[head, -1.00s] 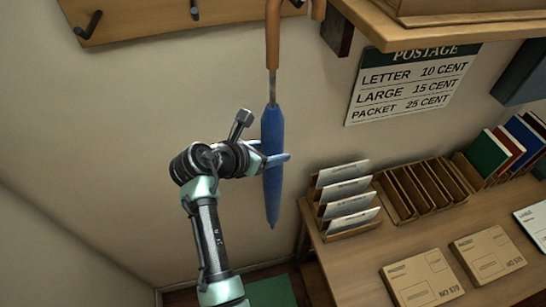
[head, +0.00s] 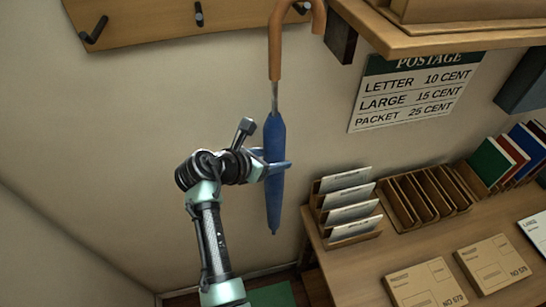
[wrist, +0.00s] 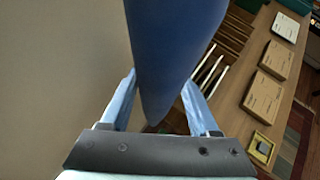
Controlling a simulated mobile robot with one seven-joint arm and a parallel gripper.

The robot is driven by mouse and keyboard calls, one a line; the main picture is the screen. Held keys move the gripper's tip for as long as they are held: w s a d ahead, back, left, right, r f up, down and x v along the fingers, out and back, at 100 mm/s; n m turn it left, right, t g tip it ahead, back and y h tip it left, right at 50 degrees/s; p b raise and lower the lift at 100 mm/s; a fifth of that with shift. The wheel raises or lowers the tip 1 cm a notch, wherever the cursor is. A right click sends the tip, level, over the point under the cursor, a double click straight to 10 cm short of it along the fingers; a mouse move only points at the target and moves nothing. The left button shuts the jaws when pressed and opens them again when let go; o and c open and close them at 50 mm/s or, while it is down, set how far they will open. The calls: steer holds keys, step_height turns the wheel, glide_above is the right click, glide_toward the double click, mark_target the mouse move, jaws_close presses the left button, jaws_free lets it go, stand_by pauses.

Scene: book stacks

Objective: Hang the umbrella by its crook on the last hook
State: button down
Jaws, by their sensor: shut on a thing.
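The blue furled umbrella (head: 274,180) hangs upright in the head view with its tip down and its brown crook (head: 276,40) up. The crook's bend is at the top edge of the picture, opening to the right. My gripper (head: 277,171) is shut on the blue canopy; the wrist view also shows the umbrella (wrist: 172,50) between the two fingers. The hook rail (head: 160,22) is on the wall at the top left. A left hook (head: 95,32), a middle hook (head: 198,14) and a right hook (head: 301,8) show. The crook is beside the right hook; whether they touch I cannot tell.
A dark shelf bracket (head: 341,38) and a wooden shelf (head: 430,40) are close right of the crook. Below right, a desk (head: 360,270) bears a letter rack (head: 346,208), parcels (head: 425,285) and books (head: 500,158). The wall left of the umbrella is bare.

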steer(key=shift+r, duration=0.1)
steer(key=shift+c, duration=0.6)
jaws_free()
steer(key=shift+o, duration=0.4)
steer(key=b+v, duration=0.3)
steer(key=v, duration=1)
steer(key=w+d+r+m+t+y+b, duration=0.1)
steer(key=w+d+r+m+t+y, duration=0.15)
steer(key=r+m+t, duration=0.55)
steer(key=w+d+r+m+t+y+b, duration=0.1)
steer(key=w+r+m+y+b, duration=0.15)
steer(key=r+m, duration=0.7)
steer(key=s+d+r+m+t, duration=0.2)
steer(key=s+r+m+t, duration=0.1)
steer(key=s+r, duration=0.2)
steer(key=s+d+r+m+t+y, duration=0.1)
steer(key=s+d+r+m+t, duration=0.1)
steer(key=s+r, duration=0.4)
steer(key=s+d+r+m+t+b, duration=0.1)
steer(key=s+r+m+t, duration=0.3)
steer(key=r, duration=0.7)
steer(key=shift+s+d+r+m+t+y, duration=0.3)
steer(key=shift+s+d+r+m+t, duration=0.15)
steer(key=shift+s+m, duration=0.45)
